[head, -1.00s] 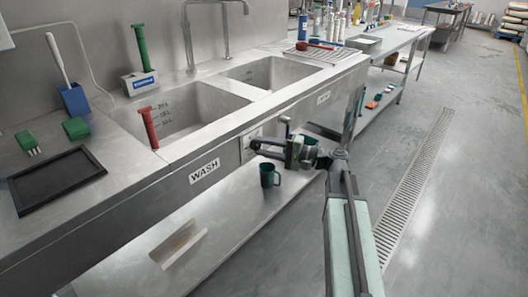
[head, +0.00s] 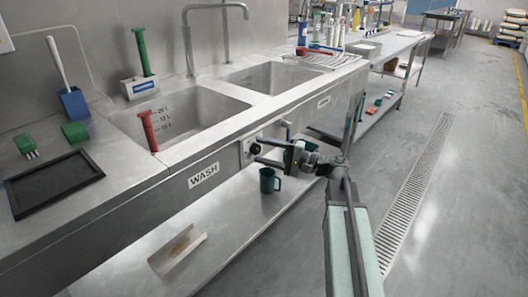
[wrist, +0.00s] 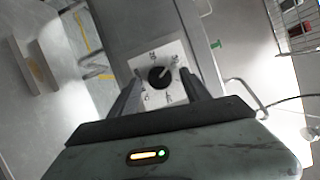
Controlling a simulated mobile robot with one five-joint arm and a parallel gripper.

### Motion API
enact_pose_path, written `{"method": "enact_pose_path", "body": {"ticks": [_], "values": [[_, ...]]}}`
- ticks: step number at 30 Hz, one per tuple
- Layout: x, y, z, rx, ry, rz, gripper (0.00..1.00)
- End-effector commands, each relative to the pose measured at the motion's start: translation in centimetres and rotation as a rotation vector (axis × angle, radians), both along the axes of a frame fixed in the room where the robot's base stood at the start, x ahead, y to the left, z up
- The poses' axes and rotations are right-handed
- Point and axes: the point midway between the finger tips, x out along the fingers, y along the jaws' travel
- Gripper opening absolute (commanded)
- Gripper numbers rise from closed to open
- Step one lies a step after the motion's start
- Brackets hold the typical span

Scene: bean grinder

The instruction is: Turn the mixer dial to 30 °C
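The mixer dial (wrist: 160,77) is a round black knob on a pale square plate (wrist: 143,70) with printed numbers around it. A small light mark shows on the knob's upper right, but the number it points to is too small to read surely. In the head view the dial (head: 254,148) is on the sink's front panel, right of the WASH label. My gripper (wrist: 161,80) is open, with one finger on each side of the dial. I cannot tell whether the fingers touch it. In the head view my gripper (head: 261,151) is at the dial, its fingers pointing left.
A green mug (head: 268,181) stands on the lower shelf (head: 225,222) beneath my gripper. The sink counter's front edge runs just above the dial. A small tap handle (head: 288,126) sticks out to its right. The floor right of my arm is clear.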

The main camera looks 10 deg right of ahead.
Motion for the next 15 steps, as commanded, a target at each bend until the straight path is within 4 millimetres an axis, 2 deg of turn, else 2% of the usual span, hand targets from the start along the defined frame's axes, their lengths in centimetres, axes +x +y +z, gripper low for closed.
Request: {"method": "enact_pose_path", "body": {"ticks": [8, 15], "values": [[-0.3, -0.5, 0.0, 0.000, 0.000, 0.000, 0.55], [-2.6, -4.4, -0.4, 0.001, 0.000, -0.003, 0.55]]}}
